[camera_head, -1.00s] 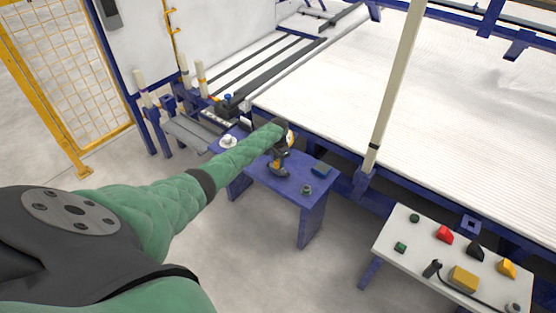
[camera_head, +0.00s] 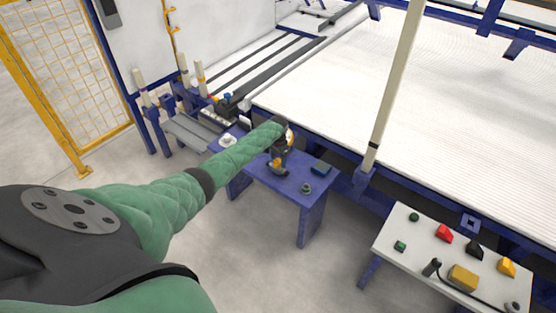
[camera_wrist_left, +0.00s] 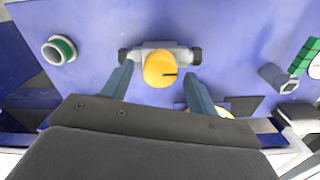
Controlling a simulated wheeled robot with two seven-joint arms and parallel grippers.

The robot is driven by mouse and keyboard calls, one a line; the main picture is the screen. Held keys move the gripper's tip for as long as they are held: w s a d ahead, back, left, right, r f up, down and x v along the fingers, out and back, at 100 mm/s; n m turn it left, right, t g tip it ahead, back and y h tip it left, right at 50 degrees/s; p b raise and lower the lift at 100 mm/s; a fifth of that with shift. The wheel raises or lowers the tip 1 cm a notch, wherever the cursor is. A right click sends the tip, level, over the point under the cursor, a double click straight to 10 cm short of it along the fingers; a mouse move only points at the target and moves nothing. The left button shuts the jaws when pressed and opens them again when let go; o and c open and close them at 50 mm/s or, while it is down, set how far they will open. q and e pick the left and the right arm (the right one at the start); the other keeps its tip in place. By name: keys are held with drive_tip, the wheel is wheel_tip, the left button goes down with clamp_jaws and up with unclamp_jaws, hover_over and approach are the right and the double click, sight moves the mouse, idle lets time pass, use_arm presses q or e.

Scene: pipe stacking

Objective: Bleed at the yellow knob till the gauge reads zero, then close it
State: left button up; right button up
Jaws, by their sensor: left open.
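The yellow knob (camera_wrist_left: 158,70) is round with a dark mark at its right. It sits on a grey valve body (camera_wrist_left: 182,52) with black ends, on the blue table (camera_wrist_left: 225,30). My left gripper (camera_wrist_left: 157,73) is open, with one finger on each side of the knob; whether they touch it I cannot tell. In the head view my left gripper (camera_head: 280,158) is over the blue table and mostly hides the valve. I cannot make out a gauge reading. A yellow and white part (camera_wrist_left: 224,112) is partly hidden behind the gripper. My right gripper is not in view.
A grey fitting (camera_wrist_left: 278,78) and a green block (camera_wrist_left: 305,55) are at the right. A white bench (camera_head: 425,245) with coloured blocks stands to the right in the head view.

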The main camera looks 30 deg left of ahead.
sight(278, 160)
use_arm(q)
wheel_tip(278, 160, up, 6)
drive_tip(key=shift+f+b, duration=0.1)
drive_tip(key=shift+b, duration=0.35)
drive_tip(key=shift+r, duration=0.75)
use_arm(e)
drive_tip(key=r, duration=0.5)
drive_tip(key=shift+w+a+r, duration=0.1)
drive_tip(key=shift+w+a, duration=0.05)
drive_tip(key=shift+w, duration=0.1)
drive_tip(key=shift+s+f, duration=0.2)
use_arm(q)
drive_tip(key=shift+w, duration=0.1)
